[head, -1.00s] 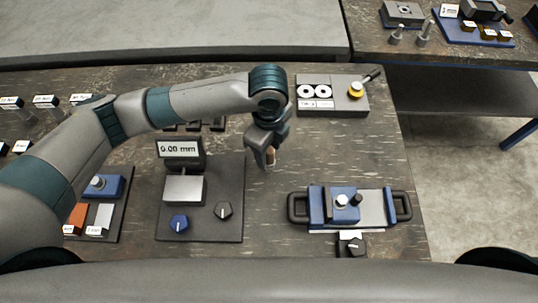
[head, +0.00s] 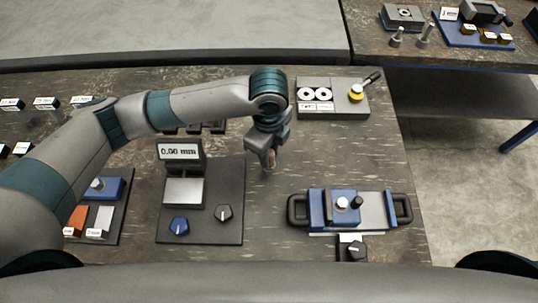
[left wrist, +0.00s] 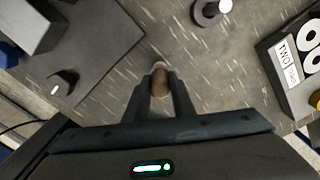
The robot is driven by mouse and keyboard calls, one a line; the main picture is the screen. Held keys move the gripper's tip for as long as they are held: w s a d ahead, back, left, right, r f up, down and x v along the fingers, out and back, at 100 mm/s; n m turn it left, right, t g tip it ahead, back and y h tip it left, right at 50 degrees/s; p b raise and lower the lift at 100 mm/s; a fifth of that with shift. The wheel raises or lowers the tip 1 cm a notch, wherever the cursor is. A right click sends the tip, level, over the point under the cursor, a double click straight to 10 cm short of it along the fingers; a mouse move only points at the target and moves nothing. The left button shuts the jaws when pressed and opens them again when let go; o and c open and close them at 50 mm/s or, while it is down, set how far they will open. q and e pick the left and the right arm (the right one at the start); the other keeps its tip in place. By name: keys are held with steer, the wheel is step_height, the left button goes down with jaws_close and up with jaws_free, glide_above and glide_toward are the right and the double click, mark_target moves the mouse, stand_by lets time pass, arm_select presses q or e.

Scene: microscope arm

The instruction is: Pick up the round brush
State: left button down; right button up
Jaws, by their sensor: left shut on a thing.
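My left gripper (head: 267,164) hangs over the middle of the table, between the display stand and the ring plate. In the left wrist view its two fingers (left wrist: 159,92) are closed around a small brown, rounded thing with a pale end, which looks like the round brush (left wrist: 160,80). Most of the brush is hidden by the fingers, and in the head view only a small bit of it shows at the fingertips. I cannot tell how far it is above the table. My right gripper is not in view.
A display stand (head: 233,190) with knobs is left of the gripper. A blue clamp fixture (head: 316,209) with black handles is at right front. The ring plate (head: 333,108) is at the back right. A short post (left wrist: 210,12) shows in the wrist view. Table around the gripper is clear.

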arm_select(q)
steer(key=shift+r, duration=0.15)
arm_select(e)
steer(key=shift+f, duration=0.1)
